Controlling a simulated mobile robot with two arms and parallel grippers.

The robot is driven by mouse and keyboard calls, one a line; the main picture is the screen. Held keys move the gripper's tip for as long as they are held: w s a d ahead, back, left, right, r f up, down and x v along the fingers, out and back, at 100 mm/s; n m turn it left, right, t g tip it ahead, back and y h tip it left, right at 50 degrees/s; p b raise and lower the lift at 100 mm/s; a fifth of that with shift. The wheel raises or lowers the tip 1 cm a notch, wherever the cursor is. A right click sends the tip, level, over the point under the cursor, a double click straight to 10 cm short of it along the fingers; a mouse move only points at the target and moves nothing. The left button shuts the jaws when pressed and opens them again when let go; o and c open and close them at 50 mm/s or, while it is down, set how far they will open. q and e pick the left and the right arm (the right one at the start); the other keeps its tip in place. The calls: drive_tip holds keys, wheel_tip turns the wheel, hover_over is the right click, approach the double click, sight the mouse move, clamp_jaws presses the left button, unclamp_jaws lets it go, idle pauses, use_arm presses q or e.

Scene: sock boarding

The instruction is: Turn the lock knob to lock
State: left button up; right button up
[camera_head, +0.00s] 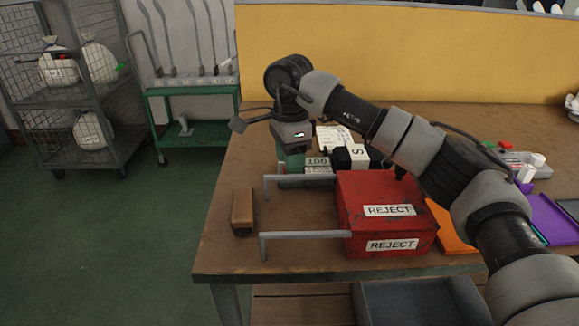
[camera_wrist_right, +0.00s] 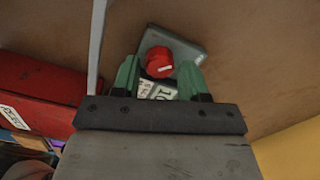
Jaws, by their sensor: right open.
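The lock knob (camera_wrist_right: 158,62) is round and red in the right wrist view, set on a flat grey plate (camera_wrist_right: 188,48). My right gripper (camera_wrist_right: 158,72) has green fingers, one on each side of the knob, with a gap showing between them. It is open, and I cannot tell whether either finger touches the knob. In the head view my right gripper (camera_head: 292,160) points down over the table behind the red box, and the knob is hidden there. My left gripper is not in view.
A red REJECT box (camera_head: 375,190) with grey bars (camera_head: 300,236) stands just in front. Small blocks with number labels (camera_head: 318,165) sit beside the gripper. A brown block (camera_head: 242,210) lies near the table's left edge. Purple and orange trays (camera_head: 548,222) are at right.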

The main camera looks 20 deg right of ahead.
drive_tip(key=shift+f, duration=0.7)
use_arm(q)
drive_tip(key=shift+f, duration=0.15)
use_arm(e)
drive_tip(key=c, duration=0.7)
drive_tip(key=shift+o, duration=0.2)
